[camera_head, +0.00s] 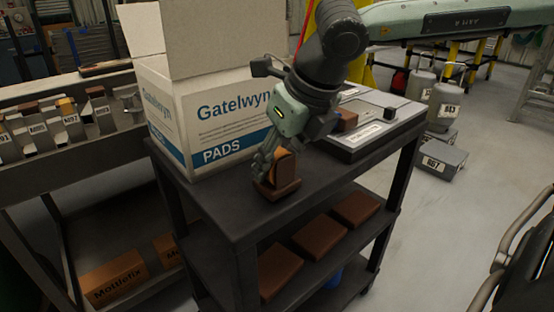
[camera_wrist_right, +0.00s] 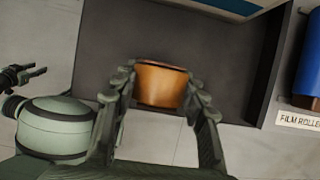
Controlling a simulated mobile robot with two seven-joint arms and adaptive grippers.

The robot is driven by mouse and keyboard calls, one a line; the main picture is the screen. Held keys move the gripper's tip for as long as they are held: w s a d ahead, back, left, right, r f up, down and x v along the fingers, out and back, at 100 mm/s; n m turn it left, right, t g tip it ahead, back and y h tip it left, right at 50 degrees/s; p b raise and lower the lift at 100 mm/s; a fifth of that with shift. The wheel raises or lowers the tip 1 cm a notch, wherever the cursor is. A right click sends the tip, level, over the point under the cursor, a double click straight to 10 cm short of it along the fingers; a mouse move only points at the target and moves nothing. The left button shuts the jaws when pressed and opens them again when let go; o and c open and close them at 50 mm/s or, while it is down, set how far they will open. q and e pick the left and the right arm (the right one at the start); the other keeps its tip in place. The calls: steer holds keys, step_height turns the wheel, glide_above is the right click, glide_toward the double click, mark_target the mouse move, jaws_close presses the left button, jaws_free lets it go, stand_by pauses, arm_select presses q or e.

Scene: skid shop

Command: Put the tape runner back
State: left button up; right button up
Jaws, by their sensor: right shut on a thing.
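The tape runner (camera_head: 288,165) is an orange-brown piece with a darker brown foot. My right gripper (camera_head: 272,160) is shut on it at the front of the dark cart top (camera_head: 232,207), beside the carton. I cannot tell whether its foot touches the cart top. In the right wrist view, the tape runner (camera_wrist_right: 160,84) sits between the two fingers, over the dark surface. The head view does not show my left gripper; a dark jointed part (camera_wrist_right: 22,78) at the left of the right wrist view may be it, too small to read.
An open carton (camera_head: 225,120) stands left of the gripper. A pale board (camera_head: 350,148) with a label and a brown block (camera_head: 346,121) lies behind right. The right wrist view shows a blue roller (camera_wrist_right: 313,60) near a label. Brown blocks (camera_head: 318,236) lie on the lower shelf.

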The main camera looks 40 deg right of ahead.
steer(key=shift+f, duration=0.1)
steer(key=o, duration=1.1)
steer(key=shift+c, duration=0.2)
steer(key=shift+o, duration=0.7)
arm_select(q)
steer(key=shift+s+f, duration=0.35)
steer(key=shift+f, duration=0.05)
arm_select(e)
steer(key=v, duration=1.2)
